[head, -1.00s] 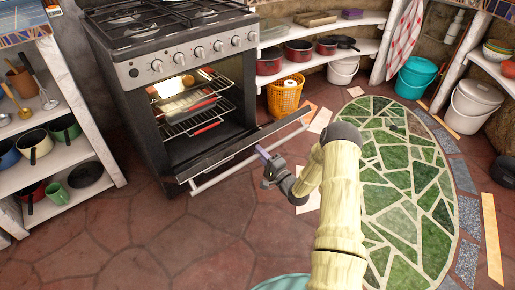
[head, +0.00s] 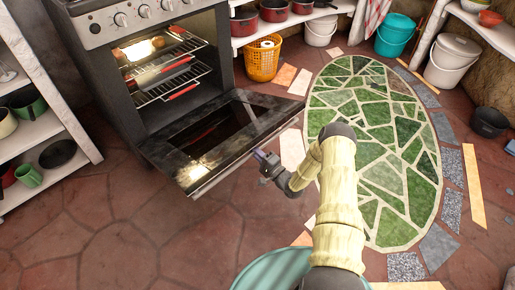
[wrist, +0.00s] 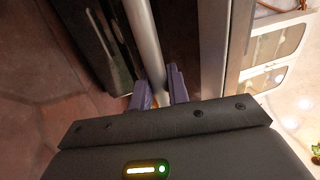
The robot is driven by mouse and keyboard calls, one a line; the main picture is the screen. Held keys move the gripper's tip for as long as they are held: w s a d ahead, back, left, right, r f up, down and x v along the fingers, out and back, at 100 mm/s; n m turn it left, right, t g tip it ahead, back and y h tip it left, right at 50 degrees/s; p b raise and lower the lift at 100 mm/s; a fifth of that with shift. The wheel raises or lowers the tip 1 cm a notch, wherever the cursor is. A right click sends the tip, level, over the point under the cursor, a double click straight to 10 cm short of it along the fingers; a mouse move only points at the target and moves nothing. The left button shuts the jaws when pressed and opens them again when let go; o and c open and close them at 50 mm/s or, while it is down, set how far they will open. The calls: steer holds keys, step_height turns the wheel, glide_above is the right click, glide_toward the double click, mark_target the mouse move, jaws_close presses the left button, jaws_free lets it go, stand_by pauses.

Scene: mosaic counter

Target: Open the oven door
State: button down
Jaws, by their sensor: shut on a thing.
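The oven (head: 150,70) stands at the upper left with its lit inside and racks showing. Its door (head: 225,125) is swung far down, close to level, with the glass facing up. The door's bar handle (head: 215,180) runs along the outer edge. My gripper (head: 262,157) is at the right part of that edge, shut on the handle. In the wrist view the pale handle bar (wrist: 145,45) runs down between the two purple fingers of my gripper (wrist: 158,90). The exact contact at the fingertips is partly hidden by the gripper body.
An orange basket (head: 262,60) stands right of the oven below a white shelf with pots. A white shelf unit (head: 60,120) with pans stands at the left. The red stone floor (head: 130,230) in front is clear. A green mosaic oval (head: 385,140) lies to the right.

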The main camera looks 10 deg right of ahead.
steer(key=shift+d, duration=0.1)
steer(key=c, duration=1.4)
jaws_free()
steer(key=shift+r, duration=0.1)
steer(key=p+v, duration=0.6)
steer(key=v, duration=1.1)
steer(key=shift+s+d, duration=0.1)
steer(key=shift+s, duration=0.15)
